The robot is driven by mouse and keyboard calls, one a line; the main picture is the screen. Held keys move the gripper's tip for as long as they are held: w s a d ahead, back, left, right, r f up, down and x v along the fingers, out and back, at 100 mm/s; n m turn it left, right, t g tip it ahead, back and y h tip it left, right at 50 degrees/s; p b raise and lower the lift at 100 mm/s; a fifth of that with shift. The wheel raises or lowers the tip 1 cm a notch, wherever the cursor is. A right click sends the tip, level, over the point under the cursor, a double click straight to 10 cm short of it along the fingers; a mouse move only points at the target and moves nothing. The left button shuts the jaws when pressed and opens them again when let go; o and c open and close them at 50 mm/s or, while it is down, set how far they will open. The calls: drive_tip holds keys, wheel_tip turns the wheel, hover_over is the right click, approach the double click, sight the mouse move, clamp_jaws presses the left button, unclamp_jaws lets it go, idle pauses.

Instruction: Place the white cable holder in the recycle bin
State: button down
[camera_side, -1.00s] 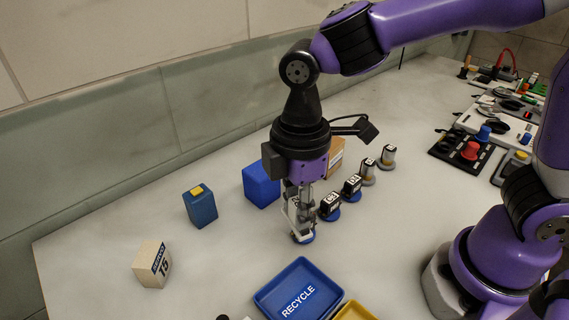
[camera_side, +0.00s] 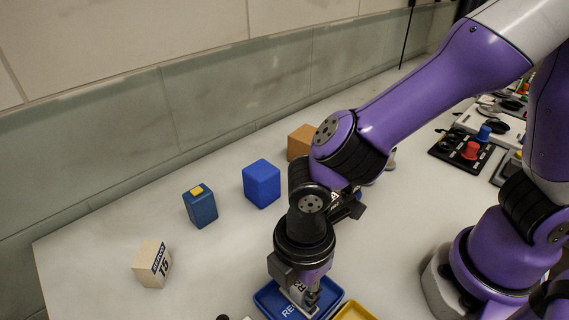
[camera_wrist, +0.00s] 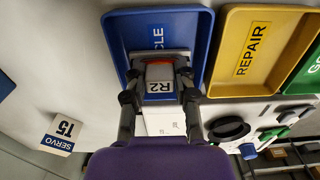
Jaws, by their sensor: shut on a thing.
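The blue recycle bin (camera_side: 264,301) is at the bottom of the side view, partly hidden by my gripper. In the wrist view the bin (camera_wrist: 117,38) fills the upper middle, its lettering partly covered. My gripper (camera_side: 306,293) points down over the bin. In the wrist view my gripper (camera_wrist: 160,88) is shut on a pale piece (camera_wrist: 160,74) with an R2 label and a reddish strip, which I take for the white cable holder. The held piece lies across the bin's area. I cannot tell whether it touches the bin floor.
A yellow REPAIR bin (camera_wrist: 241,60) stands right beside the recycle bin, with a green bin (camera_wrist: 308,75) beyond. A SERVO 15 box (camera_side: 152,264), a dark blue box (camera_side: 201,208), a blue block (camera_side: 261,184) and an orange-brown box (camera_side: 300,142) stand on the table.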

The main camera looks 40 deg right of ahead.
drive_tip(key=c, duration=0.7)
unclamp_jaws()
drive_tip(key=shift+f, duration=0.1)
drive_tip(key=shift+o, duration=0.2)
wheel_tip(320, 180, up, 12)
drive_tip(key=r, duration=0.1)
drive_tip(key=w+d+r+m+t, duration=0.1)
drive_tip(key=d+m+t, duration=0.1)
drive_tip(key=d+m, duration=0.7)
drive_tip(key=w+d+r+m+t, duration=0.1)
drive_tip(key=d+m+t, duration=0.2)
drive_tip(key=d+m, duration=0.6)
drive_tip(key=shift+d+r+t, duration=0.3)
drive_tip(key=shift+d, duration=0.5)
